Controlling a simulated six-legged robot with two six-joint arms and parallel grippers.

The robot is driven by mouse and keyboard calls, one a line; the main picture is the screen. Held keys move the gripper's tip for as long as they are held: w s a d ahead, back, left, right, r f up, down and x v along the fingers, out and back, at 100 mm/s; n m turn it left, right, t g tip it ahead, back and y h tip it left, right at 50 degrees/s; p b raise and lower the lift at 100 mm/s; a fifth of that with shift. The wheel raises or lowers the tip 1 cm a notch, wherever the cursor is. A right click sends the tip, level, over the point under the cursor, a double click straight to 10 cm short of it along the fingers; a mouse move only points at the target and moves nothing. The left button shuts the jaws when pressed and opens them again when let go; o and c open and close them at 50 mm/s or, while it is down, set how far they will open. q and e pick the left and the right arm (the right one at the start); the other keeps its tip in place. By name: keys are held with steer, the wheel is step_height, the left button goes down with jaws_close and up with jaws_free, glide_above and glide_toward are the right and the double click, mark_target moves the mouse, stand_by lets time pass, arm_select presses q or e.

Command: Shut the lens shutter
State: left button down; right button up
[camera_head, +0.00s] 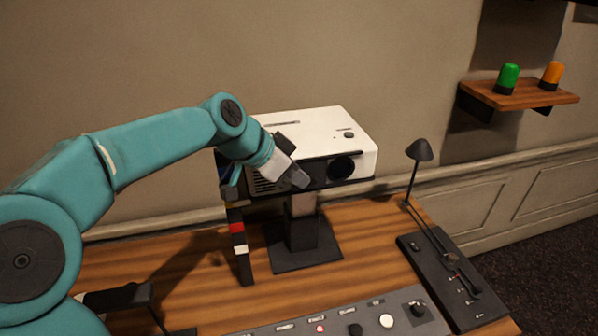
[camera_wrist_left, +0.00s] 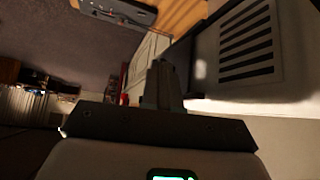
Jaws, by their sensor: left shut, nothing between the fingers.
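A white projector (camera_head: 318,129) stands on a black stand (camera_head: 303,240) on the desk. Its round dark lens (camera_head: 342,168) is at the right of its front face, with a dark strip across the front around it. I cannot make out the shutter apart from this strip. My left gripper (camera_head: 300,180) is shut and empty, in front of the projector's front face, left of the lens. I cannot tell if it touches the strip. In the left wrist view the shut fingers (camera_wrist_left: 165,85) point toward the desk side, beside the projector's vent grille (camera_wrist_left: 246,45).
A control panel (camera_head: 350,318) with knobs lies along the desk's front. A dark slider box (camera_head: 455,280) and a small black lamp (camera_head: 419,150) are at the right. A wall shelf (camera_head: 520,95) holds a green (camera_head: 508,77) and an orange light (camera_head: 551,74).

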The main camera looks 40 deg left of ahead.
arm_select(q)
steer(key=shift+w+f, duration=0.2)
steer(key=shift+w, duration=0.1)
steer(key=w+d+p, duration=0.1)
steer(key=w+d, duration=0.4)
steer(key=w, duration=0.1)
steer(key=shift+p, duration=0.35)
steer(key=shift+d, duration=0.15)
steer(key=shift+r, duration=0.2)
